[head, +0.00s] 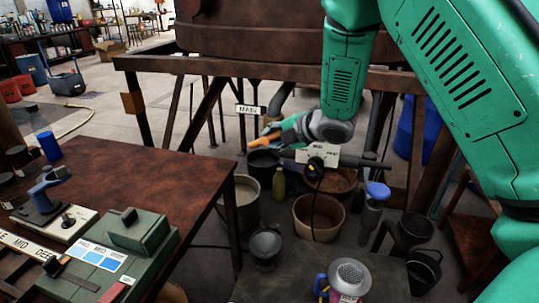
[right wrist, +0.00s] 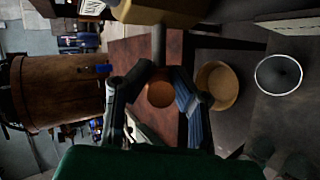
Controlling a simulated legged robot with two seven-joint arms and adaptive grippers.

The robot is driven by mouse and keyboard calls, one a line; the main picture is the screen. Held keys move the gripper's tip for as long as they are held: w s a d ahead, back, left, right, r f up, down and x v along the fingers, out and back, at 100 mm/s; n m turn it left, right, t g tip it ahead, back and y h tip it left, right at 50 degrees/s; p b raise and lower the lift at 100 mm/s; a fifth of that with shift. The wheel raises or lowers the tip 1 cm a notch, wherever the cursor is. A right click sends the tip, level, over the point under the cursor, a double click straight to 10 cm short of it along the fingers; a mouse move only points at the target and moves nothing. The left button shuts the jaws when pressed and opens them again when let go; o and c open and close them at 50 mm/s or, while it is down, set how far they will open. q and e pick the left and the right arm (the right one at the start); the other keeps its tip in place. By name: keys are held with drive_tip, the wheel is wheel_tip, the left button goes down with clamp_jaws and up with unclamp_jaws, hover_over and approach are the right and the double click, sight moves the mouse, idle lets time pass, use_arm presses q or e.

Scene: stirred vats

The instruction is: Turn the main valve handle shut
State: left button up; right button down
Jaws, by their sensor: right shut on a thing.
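The main valve handle (head: 259,145) shows in the head view as an orange bar below a small white sign reading MAIN (head: 249,110). My right gripper (head: 272,135) reaches in from the right and is shut on the handle; the fingers partly hide it. In the right wrist view the two dark fingers of the gripper (right wrist: 162,76) close from both sides around a rounded orange-brown end of the handle (right wrist: 160,93). A grey stem (right wrist: 158,45) runs up from there to a tan body. My left gripper is not in view.
A rust-brown table (head: 130,170) with a green box (head: 108,264) stands at the left. A rusty frame (head: 160,64) spans behind the valve. Several buckets and pots, among them a tan pot (head: 319,217), stand below.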

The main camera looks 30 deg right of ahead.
drive_tip(key=t+y+b, duration=0.1)
drive_tip(key=t+b, duration=0.1)
drive_tip(key=b, duration=0.1)
drive_tip(key=f+m+t+y+b, duration=0.1)
drive_tip(key=t+b, duration=0.1)
drive_tip(key=b, duration=0.1)
drive_tip(key=shift+d, duration=0.15)
drive_tip(key=shift+m+t+b, duration=0.3)
drive_tip(key=shift+t+b, duration=0.2)
drive_tip(key=shift+b, duration=0.55)
drive_tip(key=c, duration=1.8)
unclamp_jaws()
drive_tip(key=shift+c, duration=0.2)
drive_tip(key=o, duration=0.4)
